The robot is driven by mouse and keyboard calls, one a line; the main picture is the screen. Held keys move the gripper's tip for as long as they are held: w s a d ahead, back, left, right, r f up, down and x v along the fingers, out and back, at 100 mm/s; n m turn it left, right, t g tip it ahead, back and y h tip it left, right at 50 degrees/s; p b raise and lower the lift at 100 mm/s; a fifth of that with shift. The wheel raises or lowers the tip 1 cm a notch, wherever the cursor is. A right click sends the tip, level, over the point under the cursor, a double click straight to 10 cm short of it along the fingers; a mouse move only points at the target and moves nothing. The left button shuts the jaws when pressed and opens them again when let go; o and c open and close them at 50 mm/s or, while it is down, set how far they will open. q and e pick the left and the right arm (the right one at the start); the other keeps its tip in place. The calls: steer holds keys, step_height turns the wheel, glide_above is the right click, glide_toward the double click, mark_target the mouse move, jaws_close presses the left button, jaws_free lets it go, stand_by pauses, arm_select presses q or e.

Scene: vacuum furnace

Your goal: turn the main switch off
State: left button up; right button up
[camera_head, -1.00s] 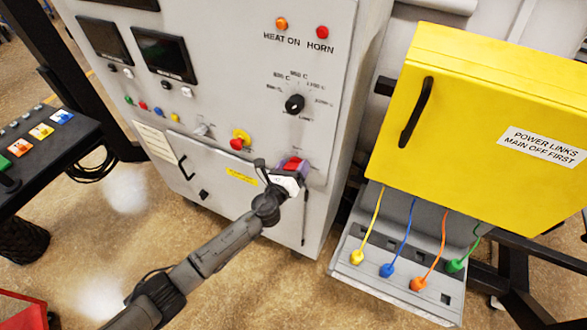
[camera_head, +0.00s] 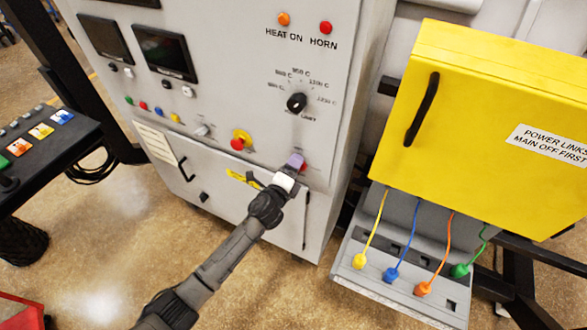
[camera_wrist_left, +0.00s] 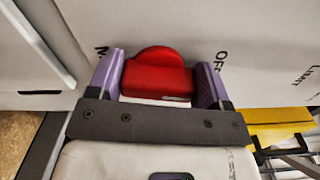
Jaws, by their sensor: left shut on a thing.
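The main switch is a red rotary handle on the grey cabinet front. In the left wrist view the red switch (camera_wrist_left: 158,76) sits between the two purple fingers of my left gripper (camera_wrist_left: 160,82), with an "OFF" mark on the panel to its right and a partly covered mark to its left. In the head view my left gripper (camera_head: 294,163) reaches the lower right of the cabinet front and hides most of the switch; a little red (camera_head: 303,167) shows beside the finger. The left gripper is shut on the switch. My right gripper is not in view.
A yellow box (camera_head: 470,120) labelled "POWER LINKS MAIN OFF FIRST" stands right, above a grey socket panel (camera_head: 345,262) with coloured cables. A black console (camera_head: 60,150) stands left.

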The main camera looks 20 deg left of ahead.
arm_select(q)
steer(key=shift+f+n, duration=0.1)
steer(key=shift+n, duration=1.1)
steer(key=o, duration=0.9)
steer(key=shift+s, duration=0.3)
steer(key=s, duration=0.4)
steer(key=s+a, duration=0.1)
steer(key=s, duration=0.8)
steer(key=shift+s+a+b, duration=0.1)
steer(key=shift+a+b, duration=0.05)
steer(key=shift+b, duration=0.2)
